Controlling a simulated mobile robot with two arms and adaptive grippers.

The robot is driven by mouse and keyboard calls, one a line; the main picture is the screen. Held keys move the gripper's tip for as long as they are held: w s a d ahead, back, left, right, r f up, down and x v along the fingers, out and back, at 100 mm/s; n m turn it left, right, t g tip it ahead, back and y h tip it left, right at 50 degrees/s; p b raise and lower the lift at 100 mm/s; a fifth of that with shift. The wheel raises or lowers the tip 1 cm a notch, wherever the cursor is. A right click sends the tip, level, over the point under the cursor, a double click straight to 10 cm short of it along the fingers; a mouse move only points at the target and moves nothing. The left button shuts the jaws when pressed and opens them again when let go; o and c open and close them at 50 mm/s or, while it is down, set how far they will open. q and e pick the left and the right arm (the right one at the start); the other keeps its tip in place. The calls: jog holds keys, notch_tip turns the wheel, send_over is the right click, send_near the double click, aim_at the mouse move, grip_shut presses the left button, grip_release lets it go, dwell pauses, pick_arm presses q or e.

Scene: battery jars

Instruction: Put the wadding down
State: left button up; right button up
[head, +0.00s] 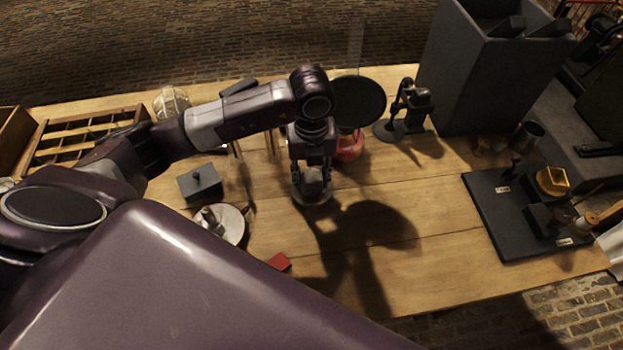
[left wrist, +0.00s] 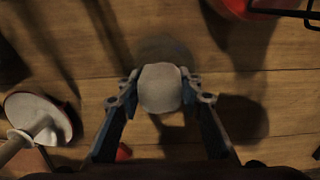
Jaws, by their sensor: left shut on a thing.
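My left gripper (head: 312,188) reaches down over the middle of the wooden table, and it also shows in the left wrist view (left wrist: 161,88). Its two fingers are shut on a pale, rounded lump, the wadding (left wrist: 160,90), which sits between the fingertips. In the head view the wadding (head: 312,183) is partly hidden by the fingers. A pale round rim shows just under the fingertips in the head view; I cannot tell whether the wadding touches it or the table. My right gripper is not in view.
A white dish (head: 232,224) and a dark lidded box (head: 200,182) stand left of the gripper. A red block (head: 279,262) lies nearer. A red round base (head: 350,150) is behind. A black board (head: 486,208) lies right. The table between is clear.

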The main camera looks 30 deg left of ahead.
aim_at(311, 174)
pick_arm(q)
jog(key=shift+f, duration=0.55)
jog(key=o, duration=0.8)
jog(key=shift+f, duration=0.1)
jog(key=shift+c, duration=0.2)
jog(key=shift+r, duration=0.3)
notch_tip(311, 174, up, 11)
jog(key=shift+f+b, duration=0.2)
jog(key=shift+b, duration=0.6)
jog(key=shift+r, duration=0.6)
